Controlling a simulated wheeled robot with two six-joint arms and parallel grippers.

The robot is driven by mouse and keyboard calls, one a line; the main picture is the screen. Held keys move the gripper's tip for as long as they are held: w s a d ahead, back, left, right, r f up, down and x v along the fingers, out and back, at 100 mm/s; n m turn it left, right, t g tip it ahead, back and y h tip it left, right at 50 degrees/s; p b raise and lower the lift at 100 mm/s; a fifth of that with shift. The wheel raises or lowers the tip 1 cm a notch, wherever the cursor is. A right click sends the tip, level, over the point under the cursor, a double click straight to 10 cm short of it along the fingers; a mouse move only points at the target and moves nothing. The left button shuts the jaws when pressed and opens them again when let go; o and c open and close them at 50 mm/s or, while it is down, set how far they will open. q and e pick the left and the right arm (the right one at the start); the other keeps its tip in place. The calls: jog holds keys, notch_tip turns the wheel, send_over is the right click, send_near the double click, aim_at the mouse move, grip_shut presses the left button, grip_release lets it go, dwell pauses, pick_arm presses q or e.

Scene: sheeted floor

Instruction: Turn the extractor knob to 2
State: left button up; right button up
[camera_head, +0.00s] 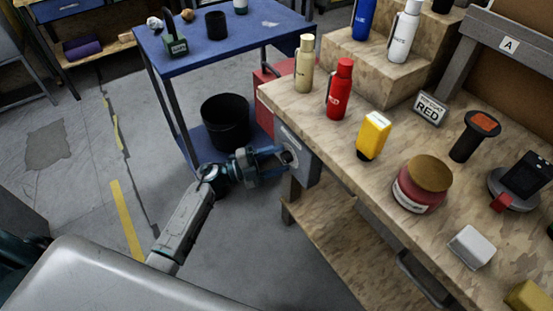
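A grey box with a round pale dial plate (289,143) is mounted on the near-left end of the wooden workbench; I take this as the extractor control. Its knob is mostly hidden by my gripper, and I cannot read its setting or numbers. My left gripper (283,160) reaches in from the lower left, with its fingertips at the dial. Its two blue-grey fingers look spread around the knob, but I cannot tell whether they are closed on it. My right gripper is not in view.
The workbench (327,132) carries bottles, a yellow container (373,136), a red jar (421,186) and a "RED" sign (430,108). A blue table (250,27) stands behind, with a black bin (226,121) on its lower shelf. Floor at left is open.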

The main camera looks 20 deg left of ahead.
pick_arm(q)
jog(key=shift+s+a, duration=0.2)
jog(key=shift+a, duration=0.1)
jog(key=b+v, duration=0.1)
jog(key=v, duration=0.9)
jog(key=shift+b, duration=0.3)
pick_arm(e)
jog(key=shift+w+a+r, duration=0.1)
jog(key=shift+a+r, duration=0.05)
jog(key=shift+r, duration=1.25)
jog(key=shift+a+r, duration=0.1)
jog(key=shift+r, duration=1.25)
pick_arm(q)
jog(key=shift+f, duration=0.15)
